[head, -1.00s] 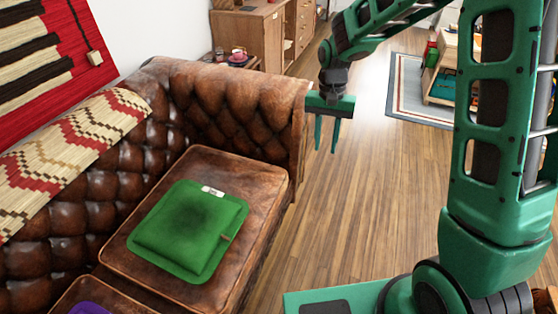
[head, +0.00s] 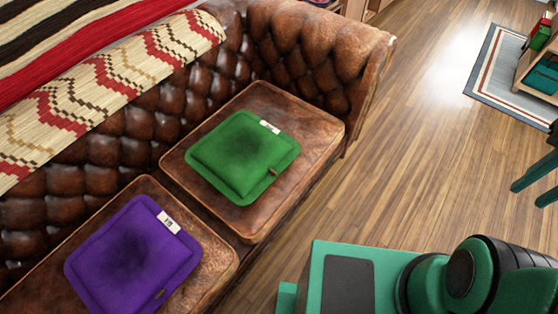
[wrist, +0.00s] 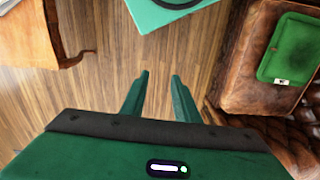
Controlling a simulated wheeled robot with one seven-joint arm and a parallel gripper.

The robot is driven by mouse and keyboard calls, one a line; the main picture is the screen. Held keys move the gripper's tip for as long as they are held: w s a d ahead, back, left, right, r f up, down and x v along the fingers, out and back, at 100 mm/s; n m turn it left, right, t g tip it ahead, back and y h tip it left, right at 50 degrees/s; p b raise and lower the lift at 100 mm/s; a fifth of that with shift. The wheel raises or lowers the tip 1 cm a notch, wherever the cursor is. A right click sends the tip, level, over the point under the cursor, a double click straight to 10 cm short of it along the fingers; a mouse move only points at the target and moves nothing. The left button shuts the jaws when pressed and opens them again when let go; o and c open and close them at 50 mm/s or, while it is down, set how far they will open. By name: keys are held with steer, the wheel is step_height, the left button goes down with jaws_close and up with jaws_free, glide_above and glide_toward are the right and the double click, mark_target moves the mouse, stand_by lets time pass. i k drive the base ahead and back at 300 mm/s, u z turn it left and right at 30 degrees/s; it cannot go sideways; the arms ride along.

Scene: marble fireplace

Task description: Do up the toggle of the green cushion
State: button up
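The green cushion (head: 243,155) lies flat on the brown leather sofa seat, with a white label (head: 269,127) at its upper right edge. A small brown tab, perhaps the toggle (head: 273,171), shows at its right edge; whether it is fastened is too small to tell. My gripper (head: 533,190) is at the right edge of the head view, over the floor and well away from the cushion. In the wrist view its fingers (wrist: 160,82) are apart and empty.
A purple cushion (head: 130,255) with a label lies on the nearer seat. The tufted sofa arm (head: 330,45) and back bound the seats, with a patterned throw (head: 110,85) over the back. Wooden floor (head: 415,150) is clear right of the sofa. A shelf (head: 540,65) stands far right.

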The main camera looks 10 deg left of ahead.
mark_target(236, 158)
steer(key=k, duration=1.05)
steer(key=z, duration=0.6)
steer(key=i, duration=1.2)
steer(key=u, duration=0.55)
steer(key=i, duration=0.5)
steer(key=u, duration=0.45)
